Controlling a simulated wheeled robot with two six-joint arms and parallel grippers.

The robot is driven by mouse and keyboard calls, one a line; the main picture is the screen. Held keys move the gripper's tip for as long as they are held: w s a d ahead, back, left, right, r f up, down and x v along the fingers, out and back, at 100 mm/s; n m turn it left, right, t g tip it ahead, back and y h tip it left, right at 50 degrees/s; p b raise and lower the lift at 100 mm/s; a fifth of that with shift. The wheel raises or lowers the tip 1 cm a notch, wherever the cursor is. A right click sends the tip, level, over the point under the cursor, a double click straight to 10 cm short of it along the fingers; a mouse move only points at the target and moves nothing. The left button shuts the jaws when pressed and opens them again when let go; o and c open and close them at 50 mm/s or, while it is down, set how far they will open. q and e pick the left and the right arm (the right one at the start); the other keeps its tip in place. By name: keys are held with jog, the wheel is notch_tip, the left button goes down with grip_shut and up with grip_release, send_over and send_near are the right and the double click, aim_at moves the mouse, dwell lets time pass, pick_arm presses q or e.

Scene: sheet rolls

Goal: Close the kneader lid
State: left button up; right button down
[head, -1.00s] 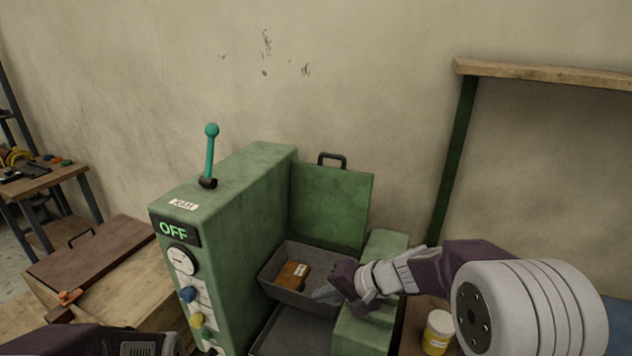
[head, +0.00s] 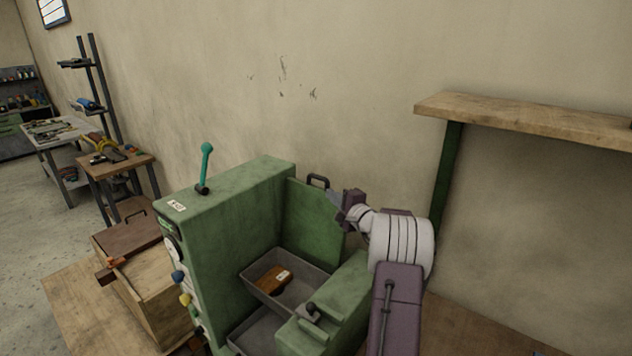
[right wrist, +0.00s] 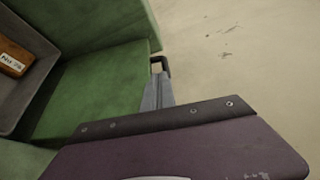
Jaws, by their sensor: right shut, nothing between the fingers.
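The green kneader (head: 225,230) stands against the wall. Its lid (head: 312,222) is up, standing upright behind the open grey trough (head: 310,283), with a dark handle (head: 318,181) on its top edge. In the right wrist view the lid (right wrist: 95,88) and its handle (right wrist: 163,63) also show. A brown labelled block (head: 272,279) lies in the trough. My right gripper (head: 334,197) is at the lid's upper right, just beside the handle. Its fingers (right wrist: 156,92) are together and empty; I cannot tell whether they touch the lid or handle. My left gripper is out of view.
A teal-knobbed lever (head: 205,165) rises from the kneader's top. A black knob (head: 310,309) sits on the kneader's right block. A wooden shelf (head: 530,115) juts from the wall at right. A wooden crate with a brown lid (head: 130,232) stands at left.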

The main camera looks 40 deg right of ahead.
jog(key=shift+s+d+m+h+p, duration=0.65)
jog(key=shift+s+d, duration=0.5)
jog(key=shift+d, duration=1.15)
jog(key=shift+g, duration=0.3)
jog(key=p+x, duration=0.1)
jog(key=x, duration=0.2)
jog(key=p+x, duration=0.1)
jog(key=x, duration=0.2)
jog(key=f+p+x, duration=0.1)
jog(key=p+x, duration=0.1)
jog(key=x, duration=0.1)
jog(key=shift+s, duration=0.1)
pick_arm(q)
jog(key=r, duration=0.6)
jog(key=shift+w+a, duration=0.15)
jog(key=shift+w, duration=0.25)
pick_arm(e)
jog(key=shift+w, duration=0.25)
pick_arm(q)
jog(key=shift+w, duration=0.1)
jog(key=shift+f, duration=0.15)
pick_arm(e)
jog(key=shift+f, duration=0.1)
